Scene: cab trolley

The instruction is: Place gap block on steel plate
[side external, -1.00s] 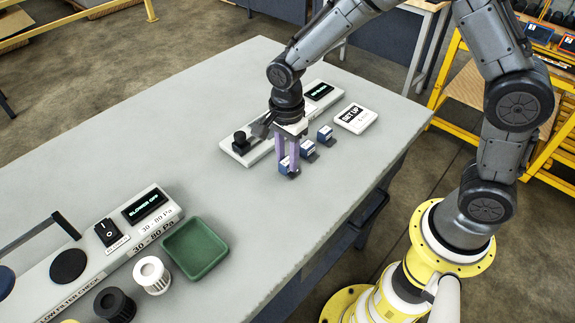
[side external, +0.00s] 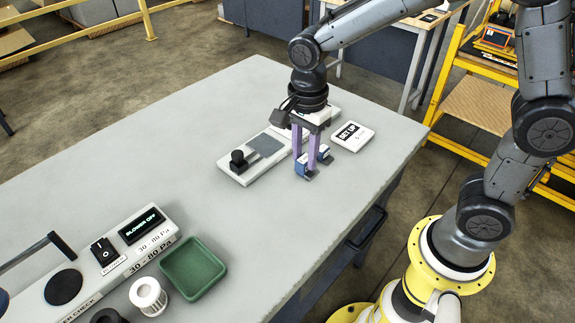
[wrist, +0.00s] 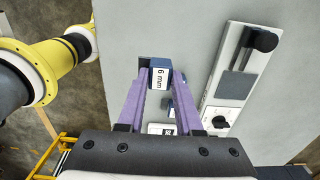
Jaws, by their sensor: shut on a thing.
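The gap block (wrist: 145,64), dark blue with a white "6 mm" label, sits between my purple fingertips. My gripper (side external: 306,166) is shut on it, low over the table; I cannot tell whether it touches the surface. In the wrist view my gripper (wrist: 161,78) points toward the top of the picture. The steel plate (side external: 265,144) is a bare grey square on a white base, left of my gripper, beside a black knob. It also shows in the wrist view (wrist: 237,84), to the right of the held block.
Another blue block (side external: 325,155) stands close by, partly hidden by my fingers. A green tray (side external: 193,268) and a blower panel (side external: 140,225) are at front left. The middle of the table (side external: 200,170) is clear.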

